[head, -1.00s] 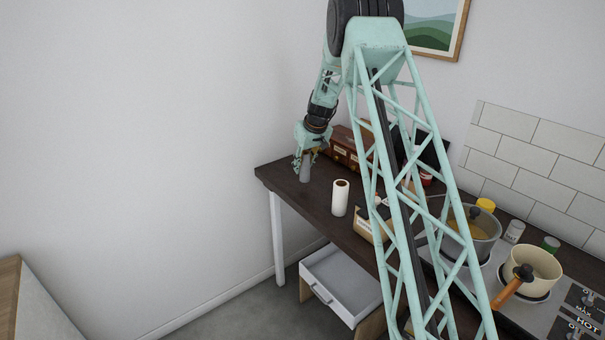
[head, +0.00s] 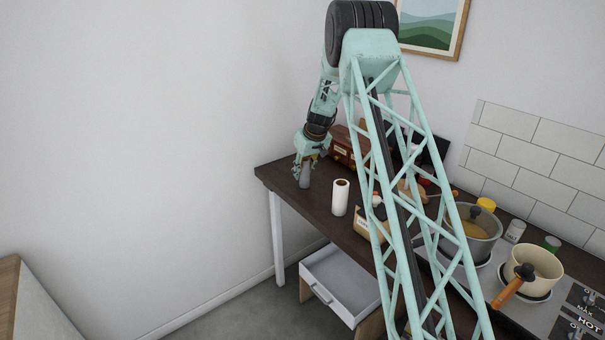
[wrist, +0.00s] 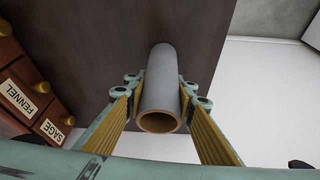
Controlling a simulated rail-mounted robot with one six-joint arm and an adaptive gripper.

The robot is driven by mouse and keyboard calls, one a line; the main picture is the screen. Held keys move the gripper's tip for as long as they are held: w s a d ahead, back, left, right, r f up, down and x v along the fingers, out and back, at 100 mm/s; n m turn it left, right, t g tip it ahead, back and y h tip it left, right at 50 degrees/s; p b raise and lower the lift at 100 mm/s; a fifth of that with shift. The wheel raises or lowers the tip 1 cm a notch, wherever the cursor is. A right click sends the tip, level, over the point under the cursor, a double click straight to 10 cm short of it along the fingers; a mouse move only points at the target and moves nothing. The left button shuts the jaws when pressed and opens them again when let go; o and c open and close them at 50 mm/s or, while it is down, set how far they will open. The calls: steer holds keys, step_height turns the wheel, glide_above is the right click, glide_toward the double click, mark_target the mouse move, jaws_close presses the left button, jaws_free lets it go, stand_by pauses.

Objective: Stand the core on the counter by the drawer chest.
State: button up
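The core is a grey cardboard tube with a brown inner wall (wrist: 163,85). In the wrist view its open end faces me between my fingers. In the head view the core (head: 305,175) is upright near the counter's left end. My gripper (wrist: 162,92) has one yellow-padded finger at each side of the core, the tips against it. In the head view my gripper (head: 305,163) is over its upper part. I cannot tell whether its lower end touches the counter (head: 277,174). The red-brown drawer chest (head: 343,147) is behind; its labelled drawers (wrist: 32,105) are left in the wrist view.
A white paper roll (head: 340,198) stands to the right of the core. Pots (head: 533,270) are on the stove at the right. An open white drawer (head: 340,285) sits below the counter.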

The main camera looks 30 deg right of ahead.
steer(key=shift+f, duration=0.15)
steer(key=o, duration=0.6)
steer(key=shift+o, duration=0.2)
steer(key=shift+r, duration=0.2)
steer(key=shift+r, duration=0.15)
steer(key=p+v, duration=0.1)
steer(key=v, duration=1)
steer(key=shift+s+r, duration=0.15)
steer(key=shift+r, duration=0.15)
steer(key=shift+r, duration=0.1)
